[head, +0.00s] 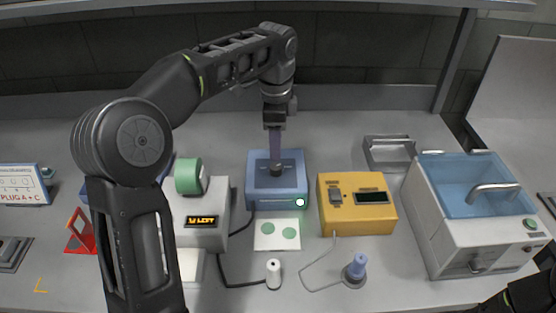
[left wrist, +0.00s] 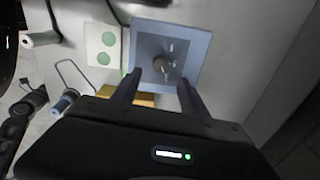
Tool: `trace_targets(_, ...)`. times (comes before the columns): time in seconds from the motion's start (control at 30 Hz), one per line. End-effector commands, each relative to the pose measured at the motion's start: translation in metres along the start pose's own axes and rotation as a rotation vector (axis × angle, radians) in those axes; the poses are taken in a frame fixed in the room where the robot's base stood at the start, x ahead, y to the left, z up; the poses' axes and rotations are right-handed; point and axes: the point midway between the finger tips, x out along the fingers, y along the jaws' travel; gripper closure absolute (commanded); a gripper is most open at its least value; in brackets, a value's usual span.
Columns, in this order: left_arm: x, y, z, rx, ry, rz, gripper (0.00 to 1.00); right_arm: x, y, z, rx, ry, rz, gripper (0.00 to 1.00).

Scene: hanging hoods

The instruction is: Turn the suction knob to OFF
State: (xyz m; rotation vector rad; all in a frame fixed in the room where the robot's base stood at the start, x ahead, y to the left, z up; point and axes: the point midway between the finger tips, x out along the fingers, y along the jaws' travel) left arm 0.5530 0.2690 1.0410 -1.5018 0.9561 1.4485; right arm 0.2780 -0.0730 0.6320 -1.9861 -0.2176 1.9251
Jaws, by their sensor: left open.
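A blue box (head: 256,192) stands in the middle of the bench, with a dark panel on top and a white round spot on its front. A dark round knob (head: 277,170) sits on that panel; I take it for the suction knob. My left gripper (head: 276,155) points straight down just above it. In the left wrist view the knob (left wrist: 160,66) shows between and beyond the tips of the open left fingers (left wrist: 158,74), with small pale marks around it. I cannot read its setting, nor tell whether the fingers touch it.
A yellow box (head: 378,217) with a display stands right of the blue box. A grey device (head: 205,238) with a lit display and green roll stands left. A white card (head: 277,234) with green dots lies in front. A blue-topped basin (head: 462,190) is at the right.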

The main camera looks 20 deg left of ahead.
Motion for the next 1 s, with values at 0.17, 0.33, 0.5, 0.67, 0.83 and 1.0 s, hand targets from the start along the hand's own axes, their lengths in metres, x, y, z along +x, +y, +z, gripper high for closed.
trace_targets(0.17, 0.015, 0.000, 0.001, -0.001, -0.001, 0.002, 0.48, 0.011, 0.004, 0.000, 0.000, 0.001, 0.000, 0.54)
trace_targets(0.33, 0.035, 0.001, 0.001, 0.000, -0.001, 0.004, 0.48, 0.020, 0.008, -0.001, 0.000, 0.002, 0.000, 0.54)
trace_targets(0.5, 0.061, 0.001, 0.000, 0.000, -0.002, 0.003, 0.48, 0.018, 0.007, -0.001, 0.000, 0.002, 0.000, 0.54)
trace_targets(0.67, 0.076, 0.001, 0.001, -0.001, -0.001, 0.002, 0.48, 0.017, 0.007, -0.001, 0.000, 0.002, 0.000, 0.54)
trace_targets(0.83, 0.079, 0.000, 0.000, -0.001, 0.000, 0.000, 0.48, 0.017, 0.007, -0.001, 0.000, 0.002, 0.000, 0.54)
trace_targets(1.0, 0.078, 0.000, 0.000, -0.001, 0.000, 0.000, 0.51, 0.017, 0.007, -0.001, 0.000, 0.002, 0.000, 0.54)
